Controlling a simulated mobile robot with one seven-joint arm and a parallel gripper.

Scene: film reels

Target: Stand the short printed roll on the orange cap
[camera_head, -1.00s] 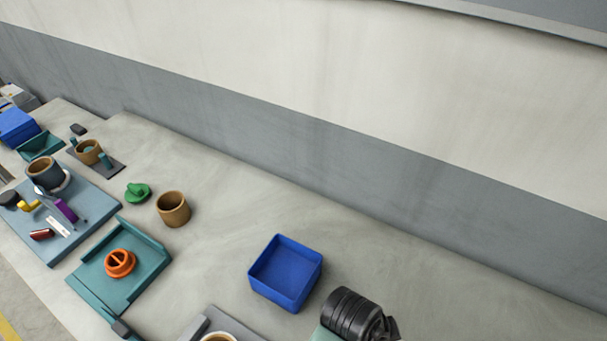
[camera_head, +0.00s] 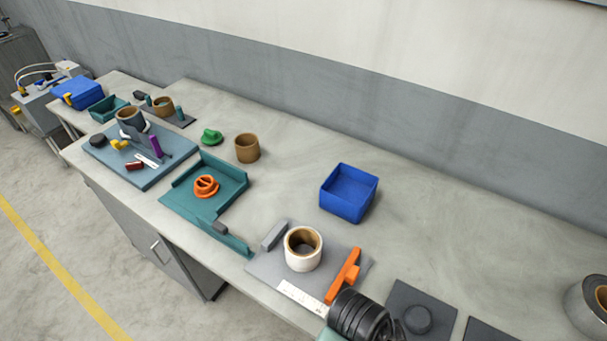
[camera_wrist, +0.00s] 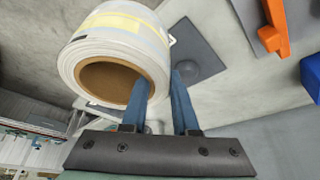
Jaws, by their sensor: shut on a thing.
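In the wrist view a white roll (camera_wrist: 120,42) with a yellow printed band and a brown core fills the upper left. My gripper (camera_wrist: 160,80) is shut on its wall, with one blue finger at the core opening and the other beside the outer side. The roll is held with its open end facing the wrist camera. In the head view the orange cap (camera_head: 206,186), round with a raised bar, sits in the teal tray (camera_head: 232,178) at left of middle.
Another white roll (camera_head: 303,258) stands on a grey plate beside an orange bar (camera_head: 344,274). A blue bin (camera_head: 348,194), a brown tube (camera_head: 247,148) and a green cap (camera_head: 211,137) stand behind. A dark plate with a round boss (camera_head: 417,319) lies front right. The back right bench is clear.

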